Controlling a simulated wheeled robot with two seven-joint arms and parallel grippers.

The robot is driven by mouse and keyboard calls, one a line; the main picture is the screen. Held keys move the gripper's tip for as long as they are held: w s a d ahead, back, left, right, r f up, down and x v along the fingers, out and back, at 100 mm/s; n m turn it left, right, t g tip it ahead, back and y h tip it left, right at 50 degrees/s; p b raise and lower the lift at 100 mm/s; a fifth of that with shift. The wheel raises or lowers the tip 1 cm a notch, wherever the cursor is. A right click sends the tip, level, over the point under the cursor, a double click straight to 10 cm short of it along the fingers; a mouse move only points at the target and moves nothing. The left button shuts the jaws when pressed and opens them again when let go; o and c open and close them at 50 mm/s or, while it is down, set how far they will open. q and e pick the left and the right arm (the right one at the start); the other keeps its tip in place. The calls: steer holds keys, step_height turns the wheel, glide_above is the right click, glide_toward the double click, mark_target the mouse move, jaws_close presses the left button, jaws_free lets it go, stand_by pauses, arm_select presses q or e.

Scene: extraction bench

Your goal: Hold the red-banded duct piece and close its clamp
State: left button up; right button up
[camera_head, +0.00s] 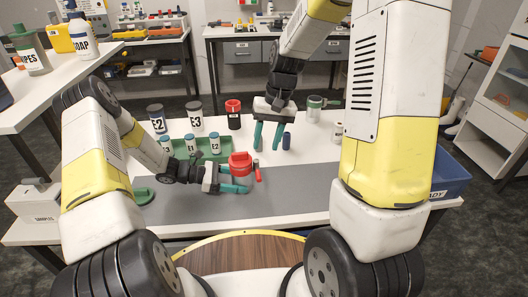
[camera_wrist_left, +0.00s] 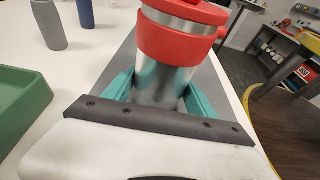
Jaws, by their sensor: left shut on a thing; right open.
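The red-banded duct piece (camera_head: 240,160) is a metal cylinder with a red band and red top, upright over the grey mat. It fills the middle of the left wrist view (camera_wrist_left: 166,45). My left gripper (camera_head: 238,181) is shut on its bare metal part below the band, with a teal finger on each side. A small red lever-like part (camera_head: 257,174) shows at its right side; I cannot tell whether this is the clamp or how it is set. My right gripper (camera_head: 268,136) is open, fingers pointing down, behind the duct piece and above the table.
A small blue cylinder (camera_head: 287,141) stands close to the right gripper's fingers. A green tray (camera_head: 212,156) with several grey bottles lies left. Dark and grey canisters (camera_head: 195,118) stand behind, including a red-topped one (camera_head: 233,114). A blue bin (camera_head: 449,176) is at right. The front grey mat (camera_head: 300,189) is clear.

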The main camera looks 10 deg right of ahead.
stand_by(0.4)
arm_select(q)
steer(key=o, duration=1.3)
steer(key=shift+c, duration=0.2)
